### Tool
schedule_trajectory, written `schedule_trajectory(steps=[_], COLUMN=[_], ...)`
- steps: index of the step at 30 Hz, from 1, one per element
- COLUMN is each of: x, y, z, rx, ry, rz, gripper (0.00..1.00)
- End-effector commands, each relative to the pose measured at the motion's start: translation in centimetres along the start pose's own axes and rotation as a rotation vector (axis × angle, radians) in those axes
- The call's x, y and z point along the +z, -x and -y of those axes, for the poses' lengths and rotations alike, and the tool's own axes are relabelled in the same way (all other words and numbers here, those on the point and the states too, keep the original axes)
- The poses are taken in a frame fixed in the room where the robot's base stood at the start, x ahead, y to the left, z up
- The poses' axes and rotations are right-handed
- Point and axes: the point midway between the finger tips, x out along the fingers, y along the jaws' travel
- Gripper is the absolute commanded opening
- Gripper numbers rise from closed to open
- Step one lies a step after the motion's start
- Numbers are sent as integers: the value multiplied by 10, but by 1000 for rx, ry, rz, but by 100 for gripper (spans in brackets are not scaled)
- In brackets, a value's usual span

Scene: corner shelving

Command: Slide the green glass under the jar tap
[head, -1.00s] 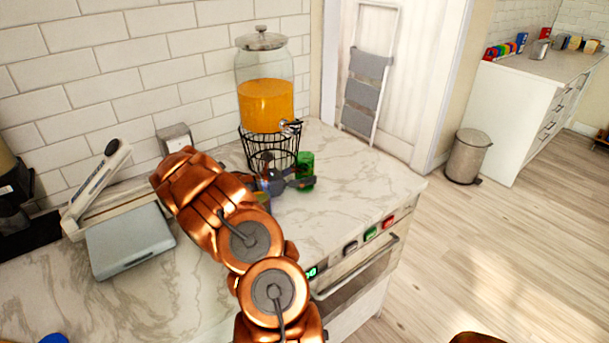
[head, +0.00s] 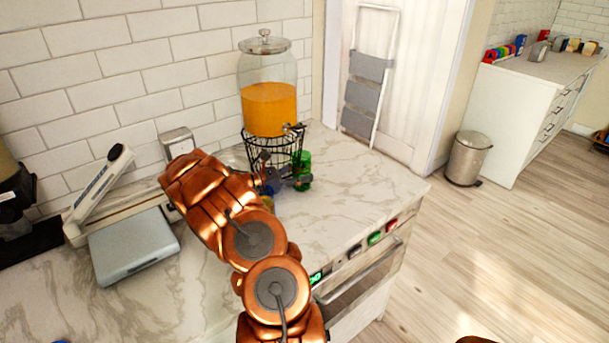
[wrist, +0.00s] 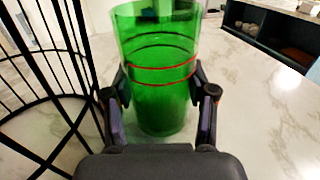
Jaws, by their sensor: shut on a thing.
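The green glass (head: 303,168) stands upright on the marble counter, beside the black wire stand (head: 262,150). In the wrist view the green glass (wrist: 160,75) has red and dark bands and sits between both fingers. My gripper (wrist: 160,110) is shut on it low on its sides; in the head view my gripper (head: 288,180) is partly hidden by my arm. The glass jar (head: 268,100) of orange drink rests on the stand. Its tap (head: 292,128) faces front right, above and close to the glass. The stand's bars (wrist: 50,75) show left of the glass.
A grey scale-like device (head: 135,245) lies left on the counter (head: 355,200). A small metal box (head: 177,142) stands by the wall. The counter's front edge has coloured buttons (head: 375,237). The counter right of the glass is clear.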

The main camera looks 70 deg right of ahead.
Motion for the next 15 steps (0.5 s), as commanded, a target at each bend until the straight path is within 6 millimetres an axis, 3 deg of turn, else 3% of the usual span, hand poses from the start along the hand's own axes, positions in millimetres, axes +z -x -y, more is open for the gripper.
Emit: schedule_trajectory(steps=[8, 9, 15], x=[-1, -1, 0], y=[0, 0, 0], z=[-1, -1, -2], rx=[0, 0, 2], ry=[0, 0, -1], rz=[-2, -2, -1], gripper=[14, 58, 79])
